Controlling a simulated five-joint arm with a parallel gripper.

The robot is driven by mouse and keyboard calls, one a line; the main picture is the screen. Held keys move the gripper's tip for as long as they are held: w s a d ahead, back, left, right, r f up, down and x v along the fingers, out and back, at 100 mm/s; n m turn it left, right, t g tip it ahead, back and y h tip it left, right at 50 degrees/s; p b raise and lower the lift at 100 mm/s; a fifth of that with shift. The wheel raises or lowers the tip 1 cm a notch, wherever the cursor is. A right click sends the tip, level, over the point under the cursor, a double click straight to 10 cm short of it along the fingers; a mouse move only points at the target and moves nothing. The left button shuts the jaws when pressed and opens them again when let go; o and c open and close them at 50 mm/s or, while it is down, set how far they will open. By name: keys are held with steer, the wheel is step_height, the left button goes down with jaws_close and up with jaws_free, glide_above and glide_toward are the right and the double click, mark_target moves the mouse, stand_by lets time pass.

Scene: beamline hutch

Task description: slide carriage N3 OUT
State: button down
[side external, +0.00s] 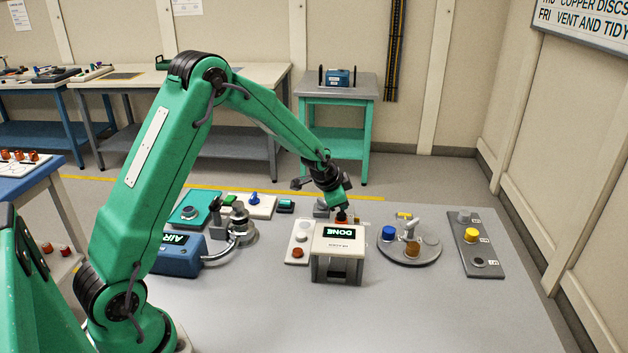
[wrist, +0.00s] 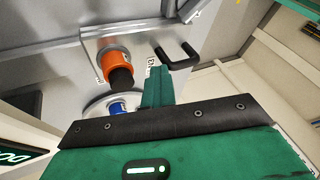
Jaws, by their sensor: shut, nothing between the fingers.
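My gripper (side external: 342,211) reaches down just behind the white box with the DONE display (side external: 340,240). In the wrist view its green fingers (wrist: 157,75) are closed together with nothing between them. A grey metal plate (wrist: 135,48) lies close to the fingertips, bearing an orange ring with a dark plug (wrist: 117,68). A black U-shaped handle (wrist: 178,55) stands just right of the fingertips, apart from them as far as I can tell. Small labels show on the metal, too cut off to read as N3. In the side view the arm and box hide most of this spot.
A round plate (side external: 409,256) with blue and orange pieces stands right of the box. A grey strip (side external: 476,257) with knobs is farther right. A blue AIR unit (side external: 178,254) and a hose stand to the left. The front table surface (side external: 260,310) is clear.

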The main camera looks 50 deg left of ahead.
steer(key=shift+w+a+r, duration=0.15)
steer(key=shift+a, duration=0.1)
steer(key=d+v, duration=0.1)
steer(key=v, duration=0.9)
steer(key=shift+f, duration=0.2)
steer(key=shift+s, duration=0.2)
steer(key=s+d+r+n, duration=0.2)
steer(key=s+d+r, duration=0.1)
steer(key=s+r, duration=0.3)
steer(key=s+d+r+n, duration=0.1)
steer(key=s+d+r, duration=0.25)
steer(key=s, duration=0.45)
steer(key=s+d+r+n+h, duration=0.1)
steer(key=s+d+n, duration=0.1)
steer(key=s, duration=1.2)
steer(key=shift+s+d+n, duration=0.3)
steer(key=shift+n, duration=0.2)
